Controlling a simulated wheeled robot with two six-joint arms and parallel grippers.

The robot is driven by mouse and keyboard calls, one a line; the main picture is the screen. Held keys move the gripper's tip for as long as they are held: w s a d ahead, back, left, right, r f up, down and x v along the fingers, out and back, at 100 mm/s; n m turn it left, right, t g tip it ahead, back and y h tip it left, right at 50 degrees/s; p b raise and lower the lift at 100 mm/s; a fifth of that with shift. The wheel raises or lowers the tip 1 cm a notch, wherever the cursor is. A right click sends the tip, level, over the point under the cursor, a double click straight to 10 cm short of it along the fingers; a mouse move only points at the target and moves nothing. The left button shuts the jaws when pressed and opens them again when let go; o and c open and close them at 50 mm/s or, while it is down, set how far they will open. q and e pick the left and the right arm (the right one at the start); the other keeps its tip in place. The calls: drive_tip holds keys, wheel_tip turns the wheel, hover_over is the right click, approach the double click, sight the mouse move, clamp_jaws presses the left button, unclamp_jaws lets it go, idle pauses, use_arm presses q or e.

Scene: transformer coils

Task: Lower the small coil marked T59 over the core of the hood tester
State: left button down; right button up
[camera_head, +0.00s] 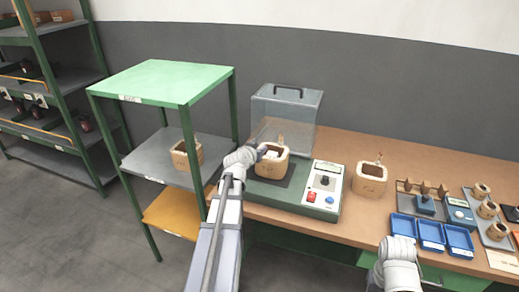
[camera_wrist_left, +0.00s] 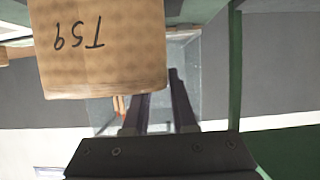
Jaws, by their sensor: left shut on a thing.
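The small coil marked T59 (camera_wrist_left: 105,50) fills the upper left of the left wrist view, its mark upside down there. My left gripper (camera_wrist_left: 159,88) is shut on it. In the head view a tan coil (camera_head: 270,168) at my left gripper (camera_head: 263,153) is over the dark pad of the green hood tester (camera_head: 263,193); its mark is not legible there. The tester's clear hood (camera_head: 285,108) stands behind the coil. The core is not clearly visible, and I cannot tell whether the coil is around it. Only part of my right arm shows; its gripper is out of view.
Another coil (camera_head: 370,180) stands on the bench right of the tester's control panel (camera_head: 323,190). Blue trays (camera_head: 432,248) and small coils (camera_head: 488,209) are farther right. A green-framed rack (camera_head: 160,82) with a coil (camera_head: 186,156) on its shelf stands close on the left.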

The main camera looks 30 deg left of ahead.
use_arm(q)
drive_tip(key=shift+f, duration=0.35)
drive_tip(key=c, duration=0.9)
unclamp_jaws()
drive_tip(key=shift+r, duration=0.1)
drive_tip(key=shift+o, duration=1.3)
drive_tip(key=shift+d, duration=0.1)
drive_tip(key=shift+o, duration=0.7)
drive_tip(key=shift+d, duration=0.1)
drive_tip(key=shift+c, duration=0.4)
